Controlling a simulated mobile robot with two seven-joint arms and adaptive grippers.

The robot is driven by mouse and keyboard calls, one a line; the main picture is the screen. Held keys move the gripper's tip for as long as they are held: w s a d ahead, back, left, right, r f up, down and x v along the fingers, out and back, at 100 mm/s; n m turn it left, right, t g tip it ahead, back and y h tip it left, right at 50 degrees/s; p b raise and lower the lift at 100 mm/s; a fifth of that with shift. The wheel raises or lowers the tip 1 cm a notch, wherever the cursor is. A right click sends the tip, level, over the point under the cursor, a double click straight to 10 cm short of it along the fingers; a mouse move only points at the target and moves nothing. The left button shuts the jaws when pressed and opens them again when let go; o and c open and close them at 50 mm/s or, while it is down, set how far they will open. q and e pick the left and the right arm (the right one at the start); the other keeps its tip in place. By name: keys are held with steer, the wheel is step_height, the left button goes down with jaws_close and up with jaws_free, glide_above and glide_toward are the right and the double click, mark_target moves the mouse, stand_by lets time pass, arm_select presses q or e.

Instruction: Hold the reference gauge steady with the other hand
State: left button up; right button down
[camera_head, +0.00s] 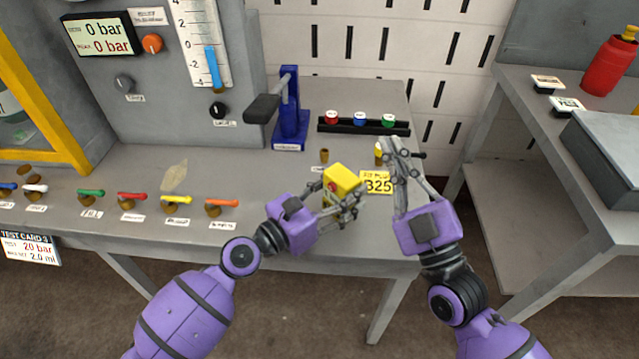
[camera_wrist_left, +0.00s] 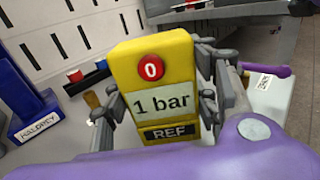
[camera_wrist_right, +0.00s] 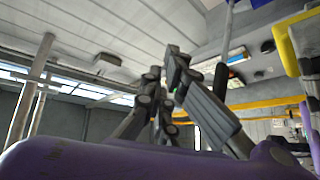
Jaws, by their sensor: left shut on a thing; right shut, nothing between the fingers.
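The reference gauge (camera_head: 341,181) is a yellow block. In the left wrist view the gauge (camera_wrist_left: 154,90) shows a red "0" button, a "1 bar" display and a "REF" label. My left gripper (camera_head: 340,205) is shut on it, with fingers on both sides, over the bench near its right front edge. I cannot tell whether its base touches the bench. My right gripper (camera_head: 396,148) is shut and empty, fingers pointing up, just right of the gauge. In the right wrist view its fingertips (camera_wrist_right: 172,70) are together.
A yellow "325" card (camera_head: 377,182) lies between the grippers. A brass fitting (camera_head: 324,156) and a blue hand-lever stand (camera_head: 289,120) are behind. A black rack (camera_head: 340,127) holds red, blue and green caps. Several coloured valve levers (camera_head: 177,200) line the bench's left. A side table (camera_head: 505,150) stands right.

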steer(key=w+a+n+g+y, duration=0.3)
steer(key=w+a+n+g, duration=0.35)
steer(key=w+a, duration=0.4)
steer(key=a+f+n+g, duration=0.1)
steer(key=a+f+g, duration=0.2)
steer(key=a+g, duration=0.25)
step_height(320, 180, up, 4)
steer(key=n+g+h, duration=0.6)
steer(key=g+h, duration=0.5)
steer(key=g, duration=0.1)
glide_above(332, 187)
steer(key=shift+d+r+t, duration=0.1)
steer(key=shift+t, duration=0.2)
steer(key=x, duration=1)
